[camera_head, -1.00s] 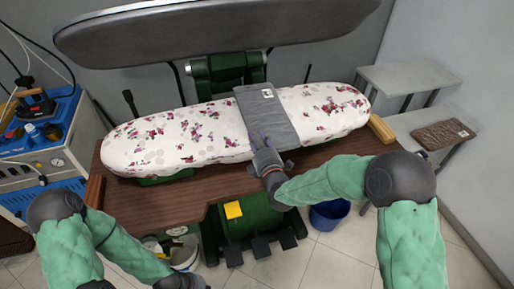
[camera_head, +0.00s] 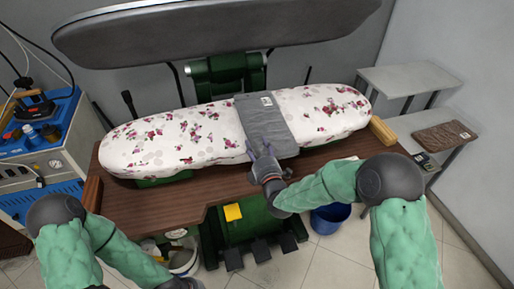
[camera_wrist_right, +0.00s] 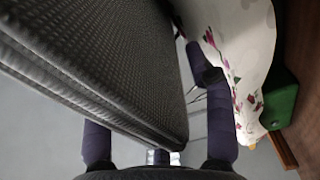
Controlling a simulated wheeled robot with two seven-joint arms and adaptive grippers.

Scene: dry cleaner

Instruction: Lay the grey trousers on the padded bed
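The folded grey trousers (camera_head: 264,120) lie across the middle of the white floral padded bed (camera_head: 195,135), their near end at the bed's front edge. My right gripper (camera_head: 263,152) is at this near end, its fingers spread. In the right wrist view, the trousers (camera_wrist_right: 100,60) fill the upper left, close up. The two fingers of my right gripper (camera_wrist_right: 160,140) stand apart, with a clear gap between the cloth and the right finger. The padded bed (camera_wrist_right: 245,45) shows at the right. Of my left arm, only links show at the lower left; its fingers are outside the picture.
The grey upper press plate (camera_head: 215,38) hangs raised above the bed. A brown wooden table (camera_head: 145,203) lies under the bed's front. A blue machine with an iron (camera_head: 35,107) stands left. Shelves (camera_head: 410,75) with a brown folded item (camera_head: 443,136) stand right. A blue bucket (camera_head: 329,217) is on the floor.

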